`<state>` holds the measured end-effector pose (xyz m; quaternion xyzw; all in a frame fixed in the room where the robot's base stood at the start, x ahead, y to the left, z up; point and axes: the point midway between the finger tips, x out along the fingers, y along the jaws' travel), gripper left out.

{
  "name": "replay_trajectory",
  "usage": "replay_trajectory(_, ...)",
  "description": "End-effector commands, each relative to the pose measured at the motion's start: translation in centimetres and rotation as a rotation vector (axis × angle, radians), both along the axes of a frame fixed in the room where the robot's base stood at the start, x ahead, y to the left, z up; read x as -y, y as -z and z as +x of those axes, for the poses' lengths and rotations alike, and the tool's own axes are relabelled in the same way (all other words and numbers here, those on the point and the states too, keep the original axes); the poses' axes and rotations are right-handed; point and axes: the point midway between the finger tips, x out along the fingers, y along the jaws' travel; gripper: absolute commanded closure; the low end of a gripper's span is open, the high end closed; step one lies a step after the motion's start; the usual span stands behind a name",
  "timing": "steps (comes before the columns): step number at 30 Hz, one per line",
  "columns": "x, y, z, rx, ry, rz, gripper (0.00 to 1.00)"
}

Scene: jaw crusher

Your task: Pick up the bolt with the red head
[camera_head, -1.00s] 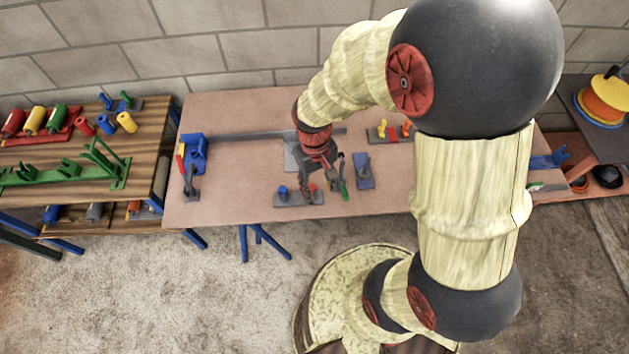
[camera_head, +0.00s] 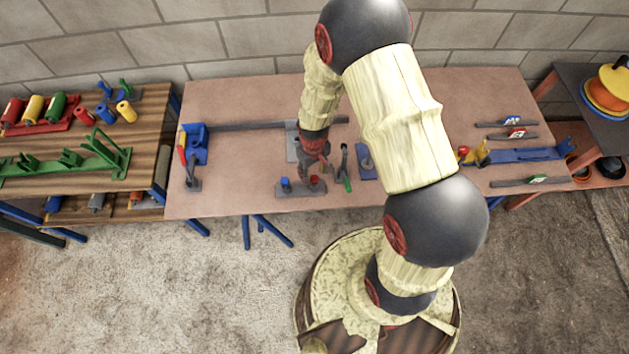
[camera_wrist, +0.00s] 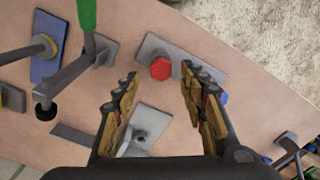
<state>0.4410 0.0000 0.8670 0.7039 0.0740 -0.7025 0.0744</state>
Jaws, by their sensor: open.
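The bolt with the red head (camera_wrist: 161,69) stands in a grey plate (camera_wrist: 178,57) on the table; its hexagonal head shows from above in the wrist view. In the head view the red head (camera_head: 315,180) sits just below my gripper (camera_head: 314,172). In the wrist view my gripper (camera_wrist: 158,90) is open and empty, its two fingers apart, with the red head beyond the gap between the fingertips, nearer the left one. A blue-headed bolt (camera_head: 286,184) stands on the same plate to the left; in the wrist view the right finger partly hides it (camera_wrist: 224,98).
A lever clamp with a green handle (camera_head: 347,184) stands close to the right of the plate, beside a blue plate (camera_head: 367,164). A grey plate (camera_wrist: 148,124) lies under my gripper. A blue vise-like block (camera_head: 195,146) is at the table's left.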

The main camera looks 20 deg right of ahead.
Motion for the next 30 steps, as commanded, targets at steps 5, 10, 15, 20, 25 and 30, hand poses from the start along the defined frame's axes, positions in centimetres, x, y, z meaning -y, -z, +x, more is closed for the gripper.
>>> replay_trajectory(5, -0.2, 2.9, -0.3, -0.003, 0.0, 0.0, 0.58)
replay_trajectory(10, -0.1, 3.8, -0.2, -0.001, 0.0, 0.0, 0.58)
replay_trajectory(15, -0.1, 3.8, -0.2, -0.001, 0.0, 0.0, 0.59)
replay_trajectory(20, -0.1, 3.8, -0.2, -0.001, 0.0, 0.0, 0.68)
replay_trajectory(25, -0.1, 3.7, -0.2, -0.001, 0.0, 0.0, 0.77)
replay_trajectory(30, -0.1, 3.7, -0.2, -0.001, 0.0, 0.0, 0.87)
